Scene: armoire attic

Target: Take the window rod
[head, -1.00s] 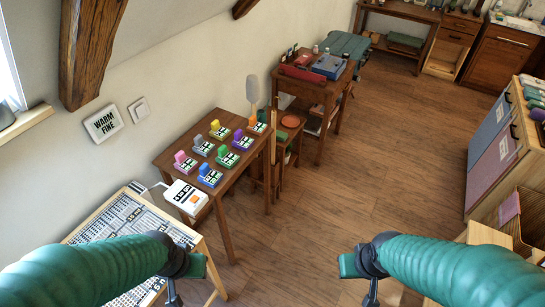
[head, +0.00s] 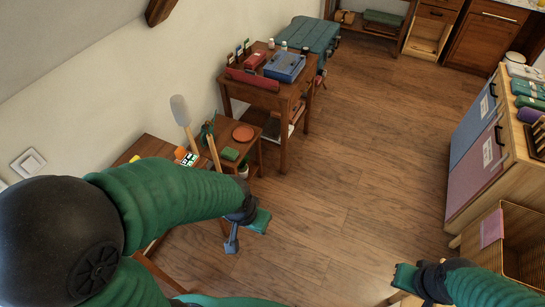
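A thin wooden rod (head: 214,153) stands upright, slightly tilted, beside the small side table; it may be the window rod, but I cannot tell for sure. Its lower end is hidden. A grey paddle-headed tool (head: 180,111) with a wooden handle leans just left of it. My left gripper (head: 247,231) is in front of the small table, below and right of the rod, touching neither and holding nothing I can see. My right gripper (head: 408,279) is at the lower right over the floor, apart from everything. How wide the fingers are is unclear in both.
The small table (head: 250,147) holds a red-orange dish (head: 243,133) and a green block (head: 229,154). A desk (head: 295,97) with a blue case (head: 284,67) stands behind. My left arm hides most of the front table. A cabinet (head: 480,150) stands right; the middle floor (head: 360,160) is clear.

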